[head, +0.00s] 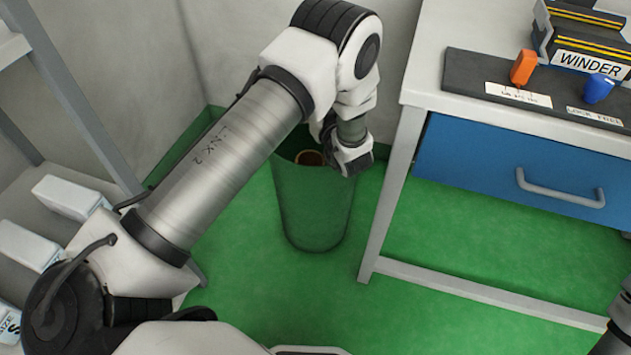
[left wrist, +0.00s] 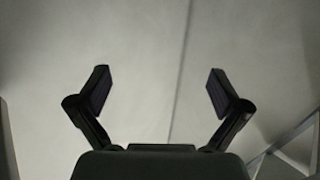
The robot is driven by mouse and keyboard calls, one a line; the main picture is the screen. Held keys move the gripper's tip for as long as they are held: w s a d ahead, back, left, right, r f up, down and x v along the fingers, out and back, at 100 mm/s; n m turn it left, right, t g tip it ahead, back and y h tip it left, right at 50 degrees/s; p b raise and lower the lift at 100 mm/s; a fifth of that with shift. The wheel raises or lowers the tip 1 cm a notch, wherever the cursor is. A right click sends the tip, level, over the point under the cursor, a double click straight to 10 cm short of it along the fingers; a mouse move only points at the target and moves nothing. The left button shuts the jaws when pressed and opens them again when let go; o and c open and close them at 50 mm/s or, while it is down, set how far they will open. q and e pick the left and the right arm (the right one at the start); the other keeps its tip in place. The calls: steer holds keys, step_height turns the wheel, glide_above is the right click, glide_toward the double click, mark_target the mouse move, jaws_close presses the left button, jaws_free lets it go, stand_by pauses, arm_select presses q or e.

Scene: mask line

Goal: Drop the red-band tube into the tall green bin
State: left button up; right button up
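The tall green bin (head: 315,210) stands on the floor between the wall and the desk. My left arm reaches over it, with its wrist above the bin's right rim; the gripper fingers are hidden in the head view. In the left wrist view my left gripper (left wrist: 158,88) is open, with nothing between its fingers. A round brown-orange tube end (head: 311,158) shows inside the bin's mouth, partly covered by my wrist. No red band can be made out on it. My right gripper is not in view.
A desk (head: 410,95) with a blue drawer (head: 510,170) stands close to the bin's right. A shelf with white boxes (head: 72,198) is at left.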

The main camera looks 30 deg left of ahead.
arm_select(q)
step_height(320, 180, up, 10)
stand_by(0.5)
stand_by(0.3)
